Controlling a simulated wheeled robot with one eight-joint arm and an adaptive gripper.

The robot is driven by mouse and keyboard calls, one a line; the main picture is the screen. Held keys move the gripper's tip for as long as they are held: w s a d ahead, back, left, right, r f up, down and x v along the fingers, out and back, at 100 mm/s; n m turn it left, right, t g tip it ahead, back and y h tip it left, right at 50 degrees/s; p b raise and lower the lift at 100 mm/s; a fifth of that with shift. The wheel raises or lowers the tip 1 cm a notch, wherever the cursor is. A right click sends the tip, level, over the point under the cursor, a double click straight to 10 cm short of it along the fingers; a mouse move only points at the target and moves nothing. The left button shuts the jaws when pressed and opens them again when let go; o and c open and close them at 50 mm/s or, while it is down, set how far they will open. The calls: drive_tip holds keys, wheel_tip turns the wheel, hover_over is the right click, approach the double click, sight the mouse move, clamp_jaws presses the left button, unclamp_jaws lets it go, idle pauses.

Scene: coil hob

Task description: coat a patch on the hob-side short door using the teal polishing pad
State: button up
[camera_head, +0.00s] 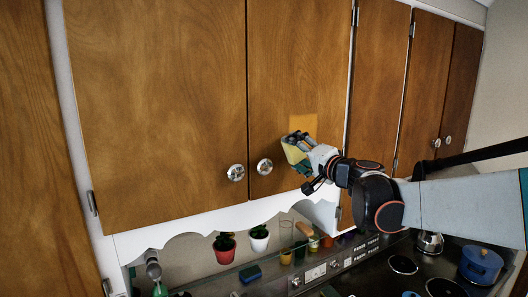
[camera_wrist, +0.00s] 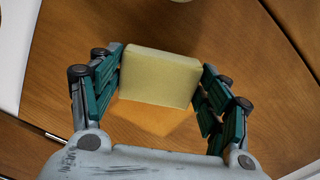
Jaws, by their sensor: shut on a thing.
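The short wooden door nearer the hob (camera_head: 290,60) is closed and has a round metal knob (camera_head: 264,167). A lighter orange patch (camera_head: 303,125) shows on it, and in the wrist view the patch (camera_wrist: 155,120) lies just below the held block. My gripper (camera_head: 297,150) is at this door, by the patch's lower edge. Its teal fingers (camera_wrist: 160,85) are shut on the sides of a pad (camera_wrist: 160,75), whose visible faces are pale yellow, not teal. I cannot tell whether the pad touches the door; its far face is hidden.
The neighbouring short door (camera_head: 160,90) has its own knob (camera_head: 236,173). Tall doors (camera_head: 378,80) stand to the right. Below are potted plants (camera_head: 224,247), a blue-green sponge (camera_head: 250,273), the coil hob (camera_head: 403,265) and a blue pot (camera_head: 481,263).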

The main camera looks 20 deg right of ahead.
drive_tip(key=shift+w+a, duration=0.15)
drive_tip(key=shift+w, duration=0.85)
idle(0.6)
drive_tip(key=shift+w+d+b, duration=0.15)
drive_tip(key=shift+d+b, duration=0.15)
drive_tip(key=shift+d, duration=0.65)
drive_tip(key=shift+w+d+b, duration=0.1)
drive_tip(key=shift+d+b, duration=0.2)
drive_tip(key=shift+d, duration=0.65)
drive_tip(key=shift+w+d, duration=0.1)
drive_tip(key=shift+s+a, duration=0.2)
drive_tip(key=shift+a, duration=0.85)
drive_tip(key=shift+s+a, duration=0.2)
drive_tip(key=shift+a, duration=0.8)
drive_tip(key=shift+s+d, duration=0.2)
drive_tip(key=shift+s, duration=0.8)
drive_tip(key=shift+s+d, duration=0.15)
drive_tip(key=shift+s, duration=0.8)
drive_tip(key=shift+s+d, duration=0.2)
drive_tip(key=shift+s, duration=0.8)
